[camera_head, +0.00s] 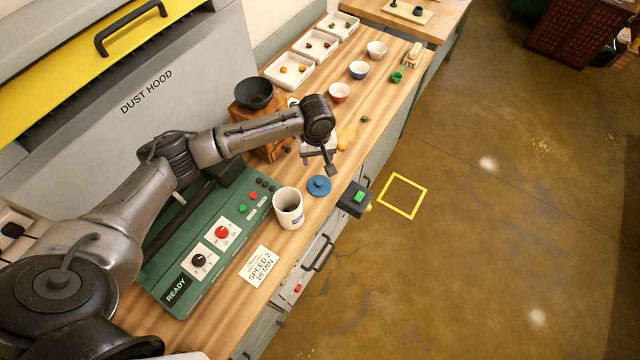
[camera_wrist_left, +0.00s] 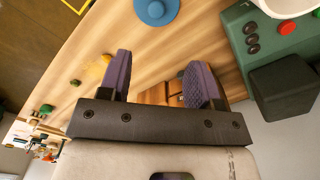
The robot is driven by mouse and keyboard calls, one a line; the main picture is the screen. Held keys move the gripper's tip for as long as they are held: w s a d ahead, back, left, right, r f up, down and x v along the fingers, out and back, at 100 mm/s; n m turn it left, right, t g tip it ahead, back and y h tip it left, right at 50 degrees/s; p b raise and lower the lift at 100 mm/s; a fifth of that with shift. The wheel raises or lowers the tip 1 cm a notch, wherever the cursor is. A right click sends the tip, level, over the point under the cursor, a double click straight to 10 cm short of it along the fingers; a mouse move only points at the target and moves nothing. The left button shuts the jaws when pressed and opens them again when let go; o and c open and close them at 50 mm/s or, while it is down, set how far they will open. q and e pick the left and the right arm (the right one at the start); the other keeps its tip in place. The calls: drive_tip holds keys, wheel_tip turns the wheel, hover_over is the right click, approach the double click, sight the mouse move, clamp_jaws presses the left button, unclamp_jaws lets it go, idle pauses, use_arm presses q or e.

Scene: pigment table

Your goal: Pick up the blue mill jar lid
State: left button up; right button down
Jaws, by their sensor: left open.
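The blue mill jar lid (camera_head: 319,186) lies flat on the wooden table, just right of the white jar (camera_head: 288,208). It is a round disc with a small knob on top. In the left wrist view the lid (camera_wrist_left: 156,10) shows at the top edge, beyond the fingertips and partly cut off. My left gripper (camera_head: 328,165) is above the table, behind the lid and apart from it. In the left wrist view its two purple-padded fingers (camera_wrist_left: 158,75) are spread with nothing between them. My right gripper is not in view.
The green control panel (camera_head: 184,285) stands left of the jar. A black box with a green button (camera_head: 355,199) sits at the table's front edge, close to the lid. A paper note (camera_head: 259,266) lies in front. Bowls (camera_head: 358,70) and white trays (camera_head: 289,71) stand farther back.

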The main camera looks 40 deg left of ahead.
use_arm(q)
hover_over(319, 182)
drive_tip(key=shift+n, duration=0.3)
drive_tip(key=f, duration=0.7)
drive_tip(key=shift+a+f, duration=0.25)
drive_tip(key=shift+w+d+f+b, duration=0.1)
drive_tip(key=shift+d+f+b, duration=0.05)
drive_tip(key=shift+f, duration=1.15)
drive_tip(key=shift+d+f+b, duration=0.15)
drive_tip(key=shift+f, duration=1.65)
drive_tip(key=c, duration=1)
